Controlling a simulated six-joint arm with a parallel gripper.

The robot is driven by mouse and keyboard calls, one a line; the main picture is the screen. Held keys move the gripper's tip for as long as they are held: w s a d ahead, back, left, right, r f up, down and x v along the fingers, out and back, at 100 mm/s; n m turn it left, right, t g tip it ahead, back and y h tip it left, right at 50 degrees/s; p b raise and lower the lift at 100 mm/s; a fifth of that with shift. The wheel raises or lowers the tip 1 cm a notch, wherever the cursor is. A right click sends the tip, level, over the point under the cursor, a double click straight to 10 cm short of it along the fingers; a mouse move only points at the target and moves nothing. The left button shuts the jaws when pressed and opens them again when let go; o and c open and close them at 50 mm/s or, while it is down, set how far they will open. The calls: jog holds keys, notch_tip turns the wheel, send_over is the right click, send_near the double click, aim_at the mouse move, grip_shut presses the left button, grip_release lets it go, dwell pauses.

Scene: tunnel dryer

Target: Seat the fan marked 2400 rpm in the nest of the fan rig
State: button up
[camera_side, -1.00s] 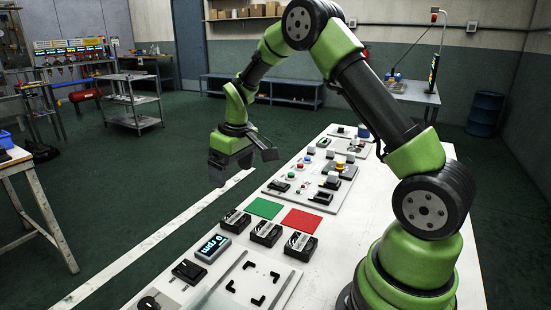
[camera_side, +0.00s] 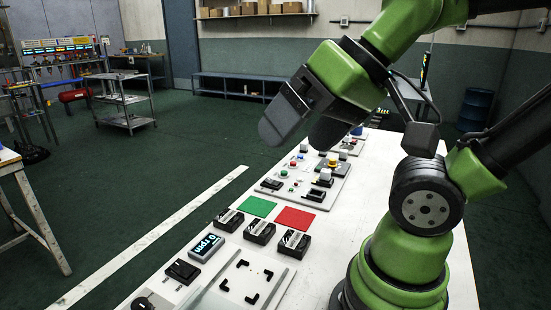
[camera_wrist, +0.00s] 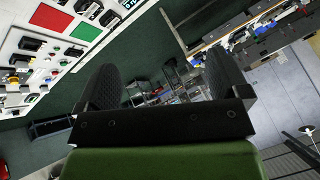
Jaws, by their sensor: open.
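Three black square fans with pale labels stand in a row on the white bench: the left fan (camera_side: 228,220), the middle fan (camera_side: 260,232) and the right fan (camera_side: 294,243). Their markings are too small to read, so I cannot tell which is 2400 rpm. The rig's nest (camera_side: 247,281) is several black corner brackets on a pale plate, with nothing between them. The rig's display (camera_side: 207,247) reads 0 rpm. My gripper (camera_side: 298,138) is open and empty, raised above and beyond the fans. Its fingers (camera_wrist: 165,82) also show in the wrist view, with nothing between them.
A green square (camera_side: 257,206) and a red square (camera_side: 295,219) lie flat behind the fans. A panel with buttons and blocks (camera_side: 304,178) is further back. A black switch box (camera_side: 182,270) and a knob (camera_side: 142,303) sit left of the nest. A rail edges the plate.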

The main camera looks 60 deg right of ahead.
dwell(0.3)
jog(key=n+g+h, duration=0.2)
jog(key=n+g, duration=0.2)
jog(key=g, duration=0.3)
send_over(229, 216)
notch_tip(229, 216, down, 24)
jog(key=shift+f, duration=3.2)
jog(key=c, duration=1.1)
jog(key=shift+w+r, duration=0.1)
jog(key=shift+r, duration=0.05)
